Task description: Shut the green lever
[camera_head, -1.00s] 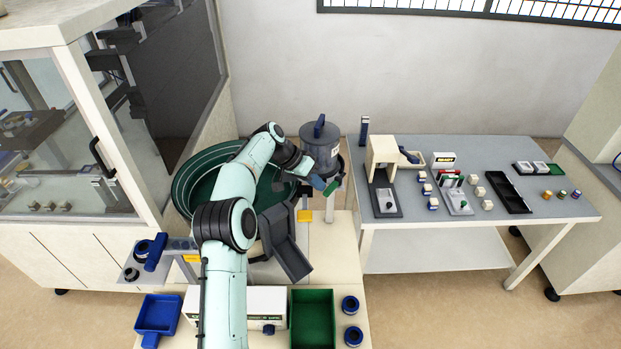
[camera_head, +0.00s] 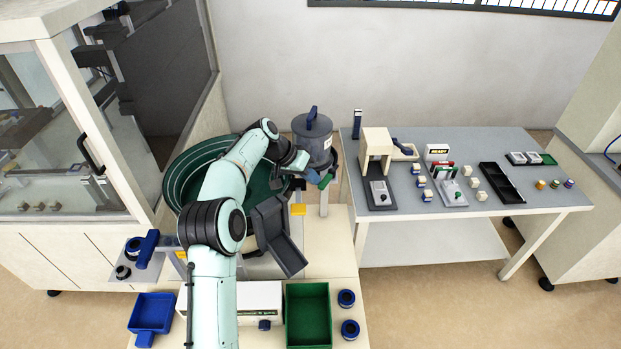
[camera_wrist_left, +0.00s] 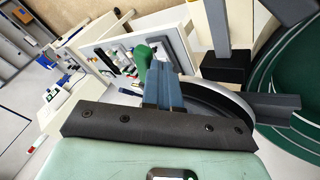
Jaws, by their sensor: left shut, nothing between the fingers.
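The green lever (camera_head: 325,181) sits under the grey lidded hopper (camera_head: 312,142), beside the green bowl feeder (camera_head: 178,180). My left gripper (camera_head: 313,176) has its blue fingers shut and empty, just left of the lever. In the left wrist view the shut fingers (camera_wrist_left: 165,85) point away from the camera. The green lever (camera_wrist_left: 142,58) shows just beyond and to the left of them. The fingers partly overlap it there, and I cannot tell whether they touch it. My right gripper is not in view.
A grey chute (camera_head: 280,238) stands below my left forearm. A green tray (camera_head: 307,315) and a blue scoop tray (camera_head: 152,313) lie at the front. A grey table (camera_head: 455,215) with small parts is on the right. A glass cabinet (camera_head: 60,130) is on the left.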

